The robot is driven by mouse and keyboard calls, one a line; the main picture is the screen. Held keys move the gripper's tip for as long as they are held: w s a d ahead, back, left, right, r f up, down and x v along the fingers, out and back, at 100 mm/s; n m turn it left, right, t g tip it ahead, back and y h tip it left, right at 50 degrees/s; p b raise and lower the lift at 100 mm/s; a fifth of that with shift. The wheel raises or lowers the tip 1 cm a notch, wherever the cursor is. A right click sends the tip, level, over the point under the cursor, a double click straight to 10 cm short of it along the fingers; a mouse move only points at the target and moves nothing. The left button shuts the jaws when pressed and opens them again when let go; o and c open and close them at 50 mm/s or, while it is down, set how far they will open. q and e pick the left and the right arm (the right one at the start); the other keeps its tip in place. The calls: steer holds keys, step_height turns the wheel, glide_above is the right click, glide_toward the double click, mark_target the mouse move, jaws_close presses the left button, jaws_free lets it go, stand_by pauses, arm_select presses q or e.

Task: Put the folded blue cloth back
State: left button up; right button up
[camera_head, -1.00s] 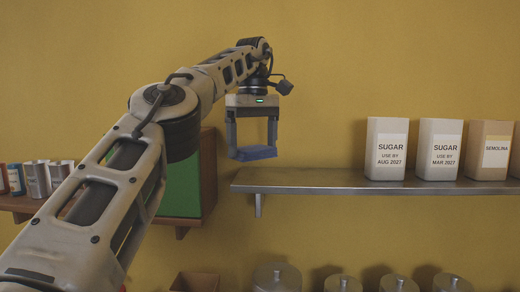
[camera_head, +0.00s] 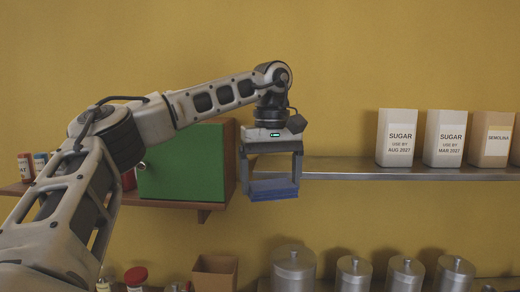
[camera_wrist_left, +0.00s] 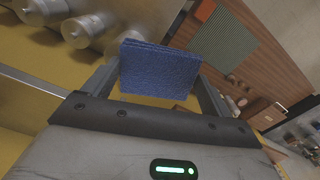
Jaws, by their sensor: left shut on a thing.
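The folded blue cloth (camera_head: 273,190) is held between the fingers of my left gripper (camera_head: 272,185), in front of the left end of the steel shelf. The cloth (camera_wrist_left: 158,70) also shows between both fingers in the left wrist view, hanging clear of any surface. My left gripper is shut on it and points down. My right gripper is not in view.
The steel shelf (camera_head: 340,168) carries sugar bags (camera_head: 397,138) and a semolina bag (camera_head: 491,139). A wooden cabinet with a green door (camera_head: 182,172) stands left of the gripper. Below are several steel canisters (camera_head: 293,268) and an open brown box (camera_head: 215,277).

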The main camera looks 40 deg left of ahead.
arm_select(q)
steer(key=s+d+f+m, duration=0.3)
steer(key=d+f+m, duration=0.3)
steer(key=d+f, duration=0.4)
steer(key=s+d+f+m, duration=0.4)
steer(key=d+f+m, duration=0.2)
steer(key=d+f, duration=0.4)
steer(key=shift+s+d, duration=0.25)
steer(key=shift+d, duration=0.05)
